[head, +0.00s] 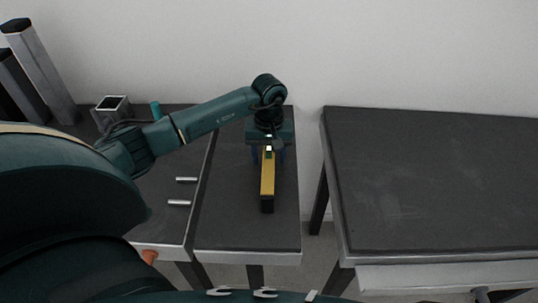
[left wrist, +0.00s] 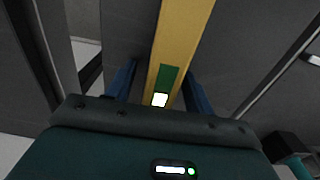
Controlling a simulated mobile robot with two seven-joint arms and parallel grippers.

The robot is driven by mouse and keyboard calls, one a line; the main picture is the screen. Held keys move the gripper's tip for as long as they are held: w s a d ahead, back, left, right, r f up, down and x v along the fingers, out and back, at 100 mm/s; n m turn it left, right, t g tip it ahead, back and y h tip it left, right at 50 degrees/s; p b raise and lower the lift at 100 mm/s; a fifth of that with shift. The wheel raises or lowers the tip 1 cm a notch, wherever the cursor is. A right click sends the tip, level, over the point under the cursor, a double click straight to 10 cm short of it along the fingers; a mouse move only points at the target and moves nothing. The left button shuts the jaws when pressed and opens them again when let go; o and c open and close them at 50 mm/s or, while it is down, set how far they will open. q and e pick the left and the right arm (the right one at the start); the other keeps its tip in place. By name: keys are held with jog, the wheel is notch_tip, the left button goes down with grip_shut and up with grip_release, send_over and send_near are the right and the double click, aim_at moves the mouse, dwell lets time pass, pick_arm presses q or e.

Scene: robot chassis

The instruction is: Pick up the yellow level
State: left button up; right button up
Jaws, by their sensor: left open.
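The yellow level (head: 268,179) lies on the dark middle table, its long side running away from me, with a black near end. Its far part is under my left gripper (head: 268,152). In the left wrist view the level (left wrist: 186,38) runs between the two blue fingers of my left gripper (left wrist: 160,92), with a green patch and a white spot on it. The fingers stand open on both sides of the level, with a gap visible on each side. Whether the fingertips reach down to the table is hard to tell. My right gripper is not in view.
The middle table (head: 225,220) is mostly bare. The left table holds two small metal cylinders (head: 187,180), an open square metal tube (head: 112,108) and a teal object (head: 155,110). A bare table (head: 430,180) stands at right across a gap. A wall closes off the back.

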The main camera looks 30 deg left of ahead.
pick_arm(q)
jog(key=shift+f, duration=0.1)
grip_shut()
dwell(0.6)
